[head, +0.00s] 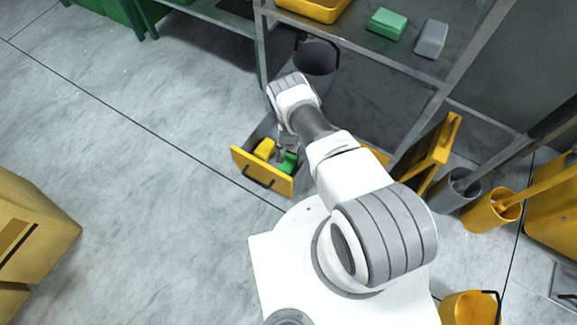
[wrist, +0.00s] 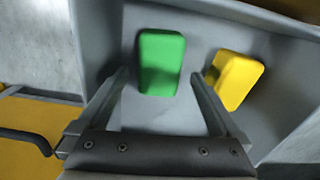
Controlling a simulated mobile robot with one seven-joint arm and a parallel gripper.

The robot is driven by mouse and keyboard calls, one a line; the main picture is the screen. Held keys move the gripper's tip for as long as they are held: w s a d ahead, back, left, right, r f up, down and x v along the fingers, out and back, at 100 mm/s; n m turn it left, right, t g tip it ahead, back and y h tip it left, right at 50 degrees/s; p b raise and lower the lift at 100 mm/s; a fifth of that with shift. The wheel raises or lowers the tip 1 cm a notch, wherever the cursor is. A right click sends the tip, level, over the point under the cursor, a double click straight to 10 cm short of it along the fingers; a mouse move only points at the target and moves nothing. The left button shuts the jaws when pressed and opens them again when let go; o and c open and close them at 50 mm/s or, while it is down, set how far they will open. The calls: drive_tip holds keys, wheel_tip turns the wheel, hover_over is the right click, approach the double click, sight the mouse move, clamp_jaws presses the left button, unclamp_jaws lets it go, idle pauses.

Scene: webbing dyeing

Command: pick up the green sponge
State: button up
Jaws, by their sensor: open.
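A green sponge (head: 289,163) lies in an open drawer with a yellow front (head: 244,161). In the wrist view the green sponge (wrist: 161,62) lies flat on the grey drawer floor, near a far wall. A yellow sponge (wrist: 235,79) lies to its right, apart from it; it also shows in the head view (head: 264,148). My gripper (wrist: 160,75) is open and points down into the drawer, its fingers to either side of the green sponge in the picture. I cannot tell how far above it they are. In the head view my arm partly hides the drawer.
A metal shelf rack stands behind, with a green block (head: 387,23), a grey block (head: 431,39) and a yellow tray (head: 312,7). A grey bucket (head: 316,62) is beside the drawer. Yellow containers stand at right. The floor at left is mostly clear.

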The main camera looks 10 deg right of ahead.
sight(288, 162)
wheel_tip(288, 162, down, 3)
drive_tip(key=shift+r+b, duration=0.15)
drive_tip(key=shift+b, duration=0.25)
drive_tip(key=shift+r, duration=0.1)
drive_tip(key=c, duration=1.2)
wheel_tip(288, 162, up, 10)
drive_tip(key=p, duration=0.5)
drive_tip(key=shift+c, duration=0.2)
